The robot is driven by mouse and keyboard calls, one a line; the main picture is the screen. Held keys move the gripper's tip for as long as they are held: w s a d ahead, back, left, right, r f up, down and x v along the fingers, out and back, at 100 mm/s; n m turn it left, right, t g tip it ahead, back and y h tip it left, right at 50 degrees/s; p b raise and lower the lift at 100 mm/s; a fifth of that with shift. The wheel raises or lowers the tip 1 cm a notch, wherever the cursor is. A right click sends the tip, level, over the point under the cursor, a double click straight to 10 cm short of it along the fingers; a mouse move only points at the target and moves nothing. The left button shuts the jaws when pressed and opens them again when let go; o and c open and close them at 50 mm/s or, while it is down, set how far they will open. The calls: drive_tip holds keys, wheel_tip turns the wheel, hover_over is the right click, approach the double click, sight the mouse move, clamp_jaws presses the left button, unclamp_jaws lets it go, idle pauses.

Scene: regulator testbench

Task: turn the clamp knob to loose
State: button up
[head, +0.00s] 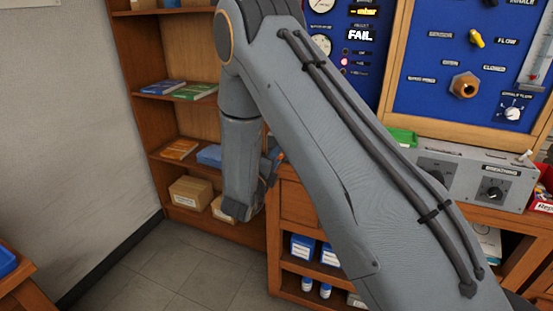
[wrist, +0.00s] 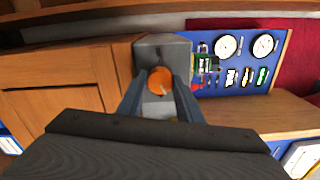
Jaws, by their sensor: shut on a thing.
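The clamp knob (wrist: 160,81) is round and orange, on the front of a grey clamp block (wrist: 161,45) in the wrist view. A small pale mark shows on its face. My gripper (wrist: 160,93) has one dark finger on each side of the knob and is shut on it. In the head view my forearm hides most of the clamp. A small bit of orange of the knob (head: 281,157) shows beside my wrist at the bench's left end. I cannot tell from these views how far the knob is turned.
A blue panel (head: 424,95) with gauges stands behind the bench; one display reads FAIL. A grey control box (head: 462,174) with black knobs sits on the bench at right. A wooden shelf (head: 165,96) with books and boxes stands at left. The floor (head: 170,275) in front is clear.

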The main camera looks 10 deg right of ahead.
drive_tip(key=shift+a+n+p, duration=0.1)
drive_tip(key=shift+n+p, duration=1.5)
drive_tip(key=shift+n, duration=14.2)
drive_tip(key=o, duration=0.8)
drive_tip(key=shift+c, duration=0.2)
